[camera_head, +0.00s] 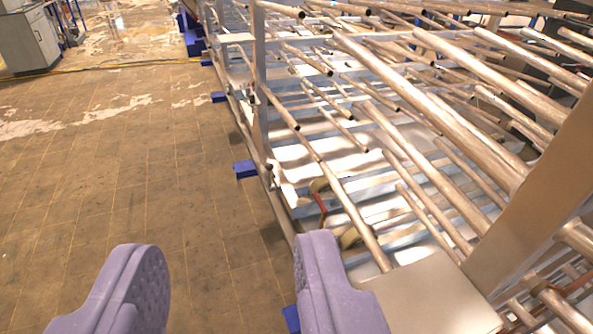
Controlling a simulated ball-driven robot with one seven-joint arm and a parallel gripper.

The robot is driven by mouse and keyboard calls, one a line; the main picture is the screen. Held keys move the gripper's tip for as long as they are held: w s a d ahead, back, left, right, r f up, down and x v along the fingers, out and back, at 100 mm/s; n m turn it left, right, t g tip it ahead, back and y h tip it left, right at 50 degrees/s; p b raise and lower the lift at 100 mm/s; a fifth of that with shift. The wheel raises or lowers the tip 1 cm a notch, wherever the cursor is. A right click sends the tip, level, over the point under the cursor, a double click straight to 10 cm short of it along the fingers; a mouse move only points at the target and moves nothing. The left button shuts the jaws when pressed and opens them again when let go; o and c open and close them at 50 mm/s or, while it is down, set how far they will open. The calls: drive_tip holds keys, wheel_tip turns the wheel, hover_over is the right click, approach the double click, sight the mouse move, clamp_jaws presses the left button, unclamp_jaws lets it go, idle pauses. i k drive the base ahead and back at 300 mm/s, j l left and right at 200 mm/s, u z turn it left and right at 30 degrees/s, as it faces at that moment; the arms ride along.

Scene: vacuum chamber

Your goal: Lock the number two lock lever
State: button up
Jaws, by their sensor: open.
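My gripper (229,248) shows at the bottom of the view as two purple padded fingers. They stand wide apart, with only the tiled floor between them. No lock lever marked with a number two can be made out. A small red strip (320,204) lies among tan curved pieces inside the metal frame, up and right of the right finger. I cannot tell what it is. The right finger overlaps the frame's edge in the picture; contact cannot be told.
A metal frame (260,95) with many long pipes (430,105) fills the right side. Blue feet (245,169) stick out along its base. A flat metal plate (425,300) lies right of the fingers. A grey cabinet (28,40) stands far left. The brown tiled floor (130,160) is open.

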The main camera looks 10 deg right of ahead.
sight(269, 167)
drive_tip(key=i+j, duration=0.15)
drive_tip(key=i, duration=0.35)
drive_tip(key=i+j, duration=0.15)
drive_tip(key=i, duration=0.35)
drive_tip(key=i+j+z, duration=0.1)
drive_tip(key=i, duration=0.35)
drive_tip(key=i+j, duration=0.3)
drive_tip(key=i, duration=0.2)
drive_tip(key=i+j+z, duration=0.1)
drive_tip(key=i, duration=0.4)
drive_tip(key=i+j, duration=0.3)
drive_tip(key=i, duration=0.15)
